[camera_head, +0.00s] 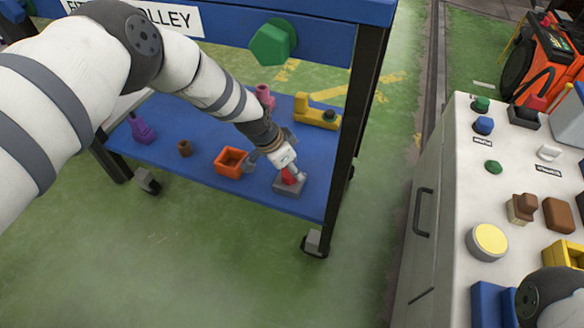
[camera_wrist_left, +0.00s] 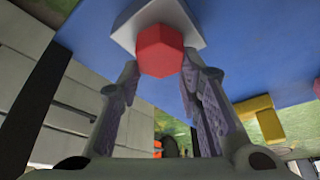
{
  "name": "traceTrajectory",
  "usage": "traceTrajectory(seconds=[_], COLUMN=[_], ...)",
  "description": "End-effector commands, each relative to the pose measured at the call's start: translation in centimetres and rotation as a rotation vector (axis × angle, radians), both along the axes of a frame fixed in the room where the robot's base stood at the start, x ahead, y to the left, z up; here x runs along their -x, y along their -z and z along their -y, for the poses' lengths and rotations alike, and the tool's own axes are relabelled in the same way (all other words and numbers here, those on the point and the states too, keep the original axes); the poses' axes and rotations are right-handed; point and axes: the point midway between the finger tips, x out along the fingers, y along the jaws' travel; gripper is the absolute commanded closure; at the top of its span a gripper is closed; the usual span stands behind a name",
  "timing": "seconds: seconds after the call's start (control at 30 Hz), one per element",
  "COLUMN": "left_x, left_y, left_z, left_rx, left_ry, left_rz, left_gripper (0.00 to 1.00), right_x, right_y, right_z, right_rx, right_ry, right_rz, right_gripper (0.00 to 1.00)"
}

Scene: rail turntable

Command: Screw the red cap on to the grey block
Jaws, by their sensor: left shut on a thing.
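The red cap (camera_head: 289,177) is at the grey block (camera_head: 291,190), which sits on the blue lower shelf (camera_head: 203,123) of the trolley near its front right corner. My left gripper (camera_head: 290,171) reaches down to the cap from above. In the left wrist view the cap (camera_wrist_left: 160,50) is a red hexagonal piece between the two fingertips (camera_wrist_left: 160,70), with the pale grey block (camera_wrist_left: 184,22) right behind it. The gripper is shut on the cap. Whether the cap's thread sits in the block is hidden. My right gripper is out of view.
An orange open box (camera_head: 225,163) stands left of the block; a yellow piece (camera_head: 306,112) lies behind it. A brown piece (camera_head: 184,148) and a purple piece (camera_head: 142,132) are further left. A dark trolley post (camera_head: 350,140) stands close on the right, the blue upper beam (camera_head: 322,40) above.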

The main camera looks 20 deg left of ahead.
Motion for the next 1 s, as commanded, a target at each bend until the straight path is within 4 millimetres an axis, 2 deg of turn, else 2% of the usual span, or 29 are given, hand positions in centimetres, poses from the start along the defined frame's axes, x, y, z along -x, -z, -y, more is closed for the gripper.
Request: traceTrajectory(seconds=[0.7, 1.0], left_x=[0.3, 0.3], left_y=[0.3, 0.0], left_z=[0.2, 0.2], left_rx=[0.001, 0.0], left_ry=[0.314, 0.343], left_rz=[-0.004, -0.003], left_gripper=[1.0, 1.0], right_x=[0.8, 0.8], right_y=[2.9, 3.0], right_z=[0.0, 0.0], right_rx=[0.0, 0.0], right_ry=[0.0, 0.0], right_rz=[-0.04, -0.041], right_gripper=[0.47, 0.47])
